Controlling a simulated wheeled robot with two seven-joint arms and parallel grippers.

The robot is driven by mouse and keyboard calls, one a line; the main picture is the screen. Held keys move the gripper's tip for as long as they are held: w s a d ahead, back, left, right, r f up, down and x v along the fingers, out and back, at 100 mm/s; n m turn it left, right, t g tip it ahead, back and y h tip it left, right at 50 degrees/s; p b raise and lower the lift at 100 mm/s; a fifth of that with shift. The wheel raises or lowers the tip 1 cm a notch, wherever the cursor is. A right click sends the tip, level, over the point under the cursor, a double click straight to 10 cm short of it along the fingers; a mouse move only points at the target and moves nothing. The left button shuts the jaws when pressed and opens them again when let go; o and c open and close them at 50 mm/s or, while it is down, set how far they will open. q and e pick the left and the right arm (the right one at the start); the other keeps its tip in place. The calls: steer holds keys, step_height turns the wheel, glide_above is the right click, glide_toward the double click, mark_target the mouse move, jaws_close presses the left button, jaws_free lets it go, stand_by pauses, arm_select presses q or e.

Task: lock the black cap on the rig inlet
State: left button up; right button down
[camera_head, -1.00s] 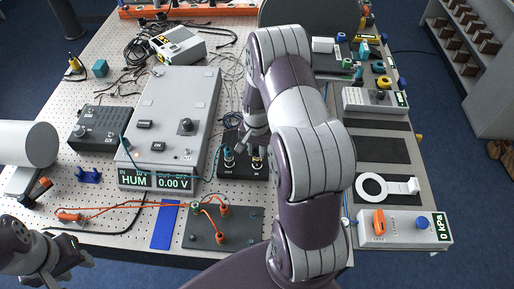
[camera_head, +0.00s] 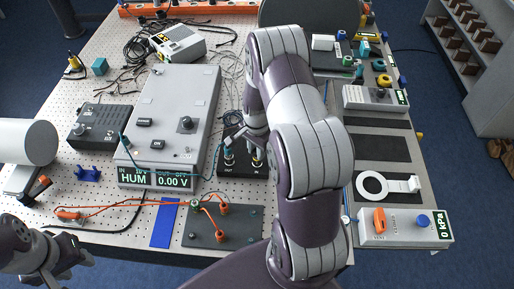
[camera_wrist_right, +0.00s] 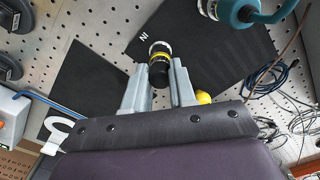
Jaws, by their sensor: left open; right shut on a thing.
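The rig is a black plate (camera_head: 236,170) with OUT and IN labels in the middle of the table. It also shows in the right wrist view (camera_wrist_right: 215,38). My right gripper (camera_wrist_right: 160,85) is shut on the black cap (camera_wrist_right: 158,76). Just beyond the cap, in line with it, is the rig inlet fitting (camera_wrist_right: 160,48), with a yellow band and metal end, beside the IN label. I cannot tell whether the cap is fully seated. In the head view my right gripper (camera_head: 256,150) is over the IN side. My left gripper (camera_head: 84,262) is open and empty at the front left.
A teal fitting (camera_head: 228,152) with a hose stands on the OUT side, close to my right gripper. The grey HUM meter box (camera_head: 170,120) is left of the rig. A dark plate with orange leads (camera_head: 225,232) lies in front. A pressure box (camera_head: 405,228) stands at front right.

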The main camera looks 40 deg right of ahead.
steer(key=m, duration=0.5)
steer(key=shift+f+m, duration=0.1)
steer(key=shift+m, duration=0.3)
steer(key=shift+m+p, duration=0.3)
steer(key=shift+m, duration=0.6)
steer(key=c, duration=0.8)
jaws_free()
steer(key=shift+c, duration=0.2)
steer(key=shift+w, duration=0.1)
